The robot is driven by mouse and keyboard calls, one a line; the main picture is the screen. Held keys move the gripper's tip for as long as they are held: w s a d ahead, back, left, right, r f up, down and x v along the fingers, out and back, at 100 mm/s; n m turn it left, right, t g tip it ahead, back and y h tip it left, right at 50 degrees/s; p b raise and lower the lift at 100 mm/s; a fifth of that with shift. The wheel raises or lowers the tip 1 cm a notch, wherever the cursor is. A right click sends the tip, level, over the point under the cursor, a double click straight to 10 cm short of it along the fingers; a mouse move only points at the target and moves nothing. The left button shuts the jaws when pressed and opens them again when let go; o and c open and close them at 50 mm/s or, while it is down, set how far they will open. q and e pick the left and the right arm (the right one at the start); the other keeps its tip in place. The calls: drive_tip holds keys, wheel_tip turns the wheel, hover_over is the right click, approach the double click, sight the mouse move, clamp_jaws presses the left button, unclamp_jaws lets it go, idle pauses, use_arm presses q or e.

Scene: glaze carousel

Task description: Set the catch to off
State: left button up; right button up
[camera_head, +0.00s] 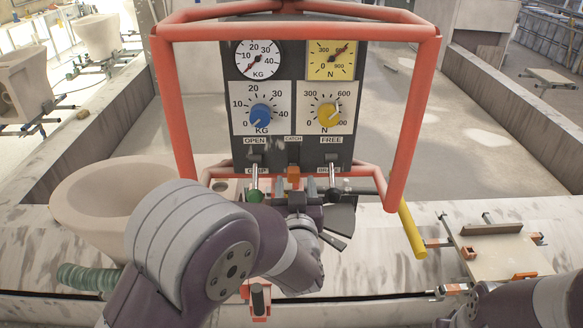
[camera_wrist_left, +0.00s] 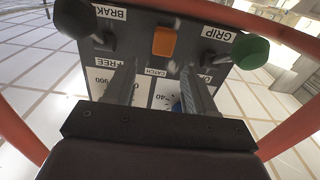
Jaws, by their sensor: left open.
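The control panel (camera_head: 271,150) hangs inside an orange frame. A small label reading CATCH (camera_head: 293,139) is at its lower middle. Below the label is an orange catch (camera_head: 293,175), which also shows at the panel's edge in the wrist view (camera_wrist_left: 165,41). I cannot read its setting. My left gripper (camera_head: 297,187) is open and empty just in front of the catch. In the wrist view its two fingers (camera_wrist_left: 157,75) point at the panel on either side of the catch's line, apart from it as far as I can tell. My right gripper is out of view.
A green-knobbed lever (camera_wrist_left: 252,52) under OPEN/GRIP and a black-knobbed lever (camera_wrist_left: 75,18) under FREE/BRAKE flank the catch closely. A blue dial (camera_head: 261,116) and a yellow dial (camera_head: 328,115) sit above. Orange frame bars (camera_head: 406,120) surround the panel. A beige basin (camera_head: 85,215) stands left.

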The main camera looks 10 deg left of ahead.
sight(293, 167)
use_arm(q)
drive_tip(key=x, duration=0.4)
drive_tip(key=p+x, duration=0.1)
drive_tip(key=shift+w+a+f, duration=0.2)
drive_tip(key=shift+w+a, duration=0.1)
drive_tip(key=shift+a, duration=0.1)
drive_tip(key=shift+w+a+f, duration=0.1)
drive_tip(key=shift+w+a, duration=0.1)
drive_tip(key=shift+w+a+f, duration=0.1)
drive_tip(key=shift+w, duration=0.1)
drive_tip(key=shift+c, duration=0.6)
drive_tip(key=shift+d, duration=0.5)
clamp_jaws()
drive_tip(key=shift+a+r, duration=0.1)
drive_tip(key=shift+r, duration=0.2)
wheel_tip(293, 167, up, 4)
drive_tip(key=shift+r+p, duration=0.1)
drive_tip(key=shift+p, duration=1.15)
drive_tip(key=shift+o, duration=0.6)
unclamp_jaws()
drive_tip(key=shift+r, duration=0.1)
drive_tip(key=shift+s, duration=0.3)
drive_tip(key=shift+s+b, duration=0.15)
drive_tip(key=shift+b, duration=0.15)
drive_tip(key=b+v, duration=0.3)
drive_tip(key=v, duration=0.9)
drive_tip(key=shift+s, duration=0.4)
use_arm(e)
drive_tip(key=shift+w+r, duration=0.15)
